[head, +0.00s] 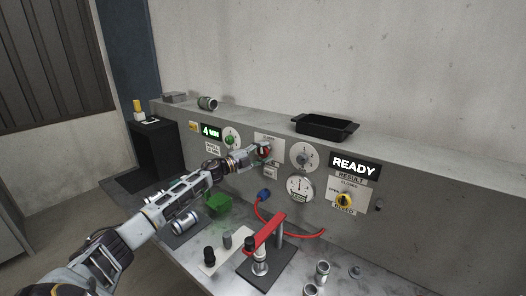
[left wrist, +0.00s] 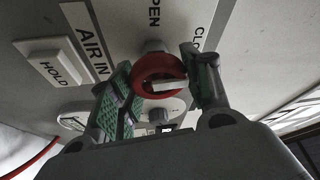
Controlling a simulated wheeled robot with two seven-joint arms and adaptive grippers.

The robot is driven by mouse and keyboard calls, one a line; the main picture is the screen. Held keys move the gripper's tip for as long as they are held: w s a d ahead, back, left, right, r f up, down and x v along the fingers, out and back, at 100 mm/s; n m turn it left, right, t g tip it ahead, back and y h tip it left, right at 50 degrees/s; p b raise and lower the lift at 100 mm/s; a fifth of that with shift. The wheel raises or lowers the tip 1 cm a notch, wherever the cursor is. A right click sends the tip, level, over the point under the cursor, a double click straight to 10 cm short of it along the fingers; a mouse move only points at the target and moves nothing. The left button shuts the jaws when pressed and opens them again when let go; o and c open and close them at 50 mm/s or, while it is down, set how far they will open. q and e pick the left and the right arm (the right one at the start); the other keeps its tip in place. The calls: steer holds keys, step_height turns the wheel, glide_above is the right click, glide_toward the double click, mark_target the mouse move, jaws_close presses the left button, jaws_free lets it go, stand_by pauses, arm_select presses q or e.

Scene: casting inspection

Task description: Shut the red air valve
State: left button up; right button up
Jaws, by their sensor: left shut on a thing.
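The red air valve (left wrist: 146,74) is a round red knob with a pale bar across it. In the left wrist view it sits between the green-padded fingers of my left gripper (left wrist: 163,86), which is shut on it. "AIR IN", "OPEN" and a partly hidden "CLO..." are lettered on the plate around it. I cannot tell exactly which mark the knob points to. In the head view my left gripper (head: 260,153) is at the panel and mostly covers the valve; a bit of red (head: 266,149) shows. My right gripper is not in view.
A black tray (head: 324,126) sits on the ledge.

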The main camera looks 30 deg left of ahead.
arm_select(q)
steer(key=shift+m, duration=0.5)
steer(key=shift+f, duration=0.1)
steer(key=o, duration=1.1)
steer(key=shift+c, duration=0.2)
steer(key=shift+s, duration=0.1)
steer(key=r+v, duration=0.1)
steer(key=v, duration=1)
steer(key=shift+s+a+f, duration=0.3)
stand_by(0.5)
stand_by(0.8)
